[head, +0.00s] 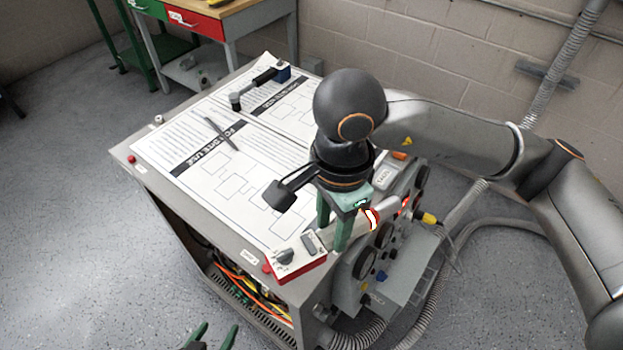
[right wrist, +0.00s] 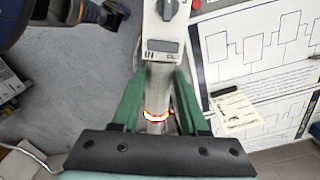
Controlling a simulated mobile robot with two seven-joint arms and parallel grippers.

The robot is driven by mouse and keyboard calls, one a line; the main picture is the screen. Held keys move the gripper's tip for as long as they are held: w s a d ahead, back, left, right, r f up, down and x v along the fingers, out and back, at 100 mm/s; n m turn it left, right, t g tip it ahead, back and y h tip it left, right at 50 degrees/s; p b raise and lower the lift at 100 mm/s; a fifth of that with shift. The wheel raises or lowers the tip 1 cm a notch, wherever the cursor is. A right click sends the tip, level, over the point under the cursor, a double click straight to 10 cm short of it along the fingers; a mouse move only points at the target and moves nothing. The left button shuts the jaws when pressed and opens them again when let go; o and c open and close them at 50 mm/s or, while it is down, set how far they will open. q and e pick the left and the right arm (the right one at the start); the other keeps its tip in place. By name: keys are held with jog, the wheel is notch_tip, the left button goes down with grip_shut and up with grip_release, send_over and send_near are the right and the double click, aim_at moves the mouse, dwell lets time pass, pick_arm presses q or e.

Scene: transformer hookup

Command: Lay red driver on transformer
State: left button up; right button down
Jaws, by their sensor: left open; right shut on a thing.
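The grey cabinet, seemingly the transformer (head: 152,183), stands mid-picture in the head view with printed sheets on its top. My right gripper (head: 345,240) has its green fingers pointing down at the cabinet's front right edge. It is shut on a long red-sided instrument (head: 298,258) with a white face, dial and small display. Its grey barrel with a red, white and orange band (right wrist: 157,117) shows between the fingers in the right wrist view. I cannot tell if this is the red driver, nor if it touches the top. My left gripper (head: 213,338) is open and empty, low in the picture.
A black pen (head: 220,132) and a black-handled tool with a blue block (head: 262,85) lie on the sheets. Knobs and plugs (head: 381,276) stick out of the cabinet's right side. Hoses (head: 430,310) lie beside it. A workbench (head: 235,22) stands behind.

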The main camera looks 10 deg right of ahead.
jog(key=w+f, duration=0.2)
jog(key=w, duration=0.1)
jog(key=w+d+f+p, duration=0.1)
jog(key=w+f, duration=0.4)
jog(key=w, duration=0.2)
jog(key=shift+d+f+p, duration=0.2)
jog(key=shift+d+p, duration=0.05)
jog(key=shift+p, duration=0.15)
jog(key=shift+w+d+f, duration=0.1)
jog(key=shift+w+f, duration=0.35)
jog(key=shift+f, duration=0.25)
notch_tip(320, 180, down, 3)
jog(key=shift+r, duration=0.15)
jog(key=c, duration=0.9)
grip_release()
jog(key=shift+s, duration=0.15)
jog(key=o, duration=0.5)
jog(key=shift+c, duration=0.2)
